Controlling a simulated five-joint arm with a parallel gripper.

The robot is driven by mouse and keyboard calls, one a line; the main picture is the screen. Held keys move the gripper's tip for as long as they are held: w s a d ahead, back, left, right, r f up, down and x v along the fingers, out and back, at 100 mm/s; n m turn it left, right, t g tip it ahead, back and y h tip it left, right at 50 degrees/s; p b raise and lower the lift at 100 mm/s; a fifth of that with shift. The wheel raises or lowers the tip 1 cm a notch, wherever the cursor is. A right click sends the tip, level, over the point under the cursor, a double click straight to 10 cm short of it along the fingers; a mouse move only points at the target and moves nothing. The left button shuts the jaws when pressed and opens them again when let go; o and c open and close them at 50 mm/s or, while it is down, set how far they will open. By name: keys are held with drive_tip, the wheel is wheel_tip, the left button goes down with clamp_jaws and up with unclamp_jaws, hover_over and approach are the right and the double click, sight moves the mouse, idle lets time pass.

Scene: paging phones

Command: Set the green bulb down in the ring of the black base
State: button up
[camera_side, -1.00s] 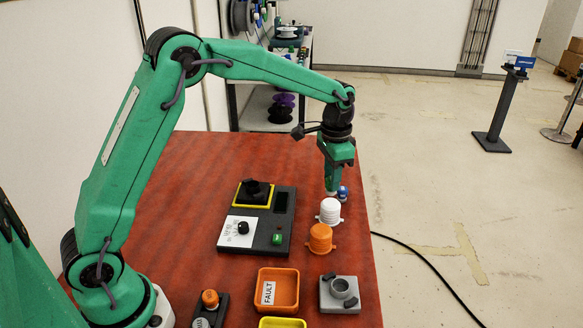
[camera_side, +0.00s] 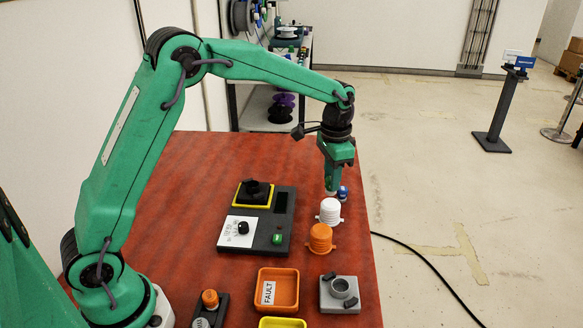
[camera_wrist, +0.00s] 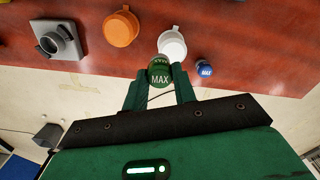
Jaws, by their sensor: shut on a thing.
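The green bulb (camera_wrist: 160,75), with white MAX lettering, is between the fingertips of my gripper (camera_wrist: 160,88) in the wrist view. My gripper is shut on it. In the side view my gripper (camera_side: 332,187) points down near the table's far right part, and the bulb cannot be made out clearly there. The black base (camera_side: 258,188) with its raised ring sits in a yellow-rimmed place on the dark panel, to the left of my gripper and apart from it. The base is not seen in the wrist view.
A blue bulb (camera_side: 342,193), a white cap (camera_side: 329,211) and an orange cap (camera_side: 320,239) stand close by my gripper. A grey base (camera_side: 340,294) and an orange FAULT tray (camera_side: 278,289) lie nearer the front. The panel (camera_side: 262,244) carries a black knob and green button.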

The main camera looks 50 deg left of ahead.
drive_tip(key=s+a+n, duration=0.3)
drive_tip(key=a+n, duration=0.1)
drive_tip(key=a, duration=0.7)
drive_tip(key=n, duration=0.4)
approach(253, 190)
drive_tip(key=shift+w+a+f, duration=0.1)
drive_tip(key=shift+w+a, duration=0.45)
drive_tip(key=shift+a, duration=0.25)
drive_tip(key=shift+f, duration=0.2)
drive_tip(key=shift+f, duration=1.15)
drive_tip(key=shift+f, duration=1.25)
idle(0.5)
drive_tip(key=o, duration=1.4)
drive_tip(key=shift+c, duration=0.2)
drive_tip(key=shift+r, duration=0.1)
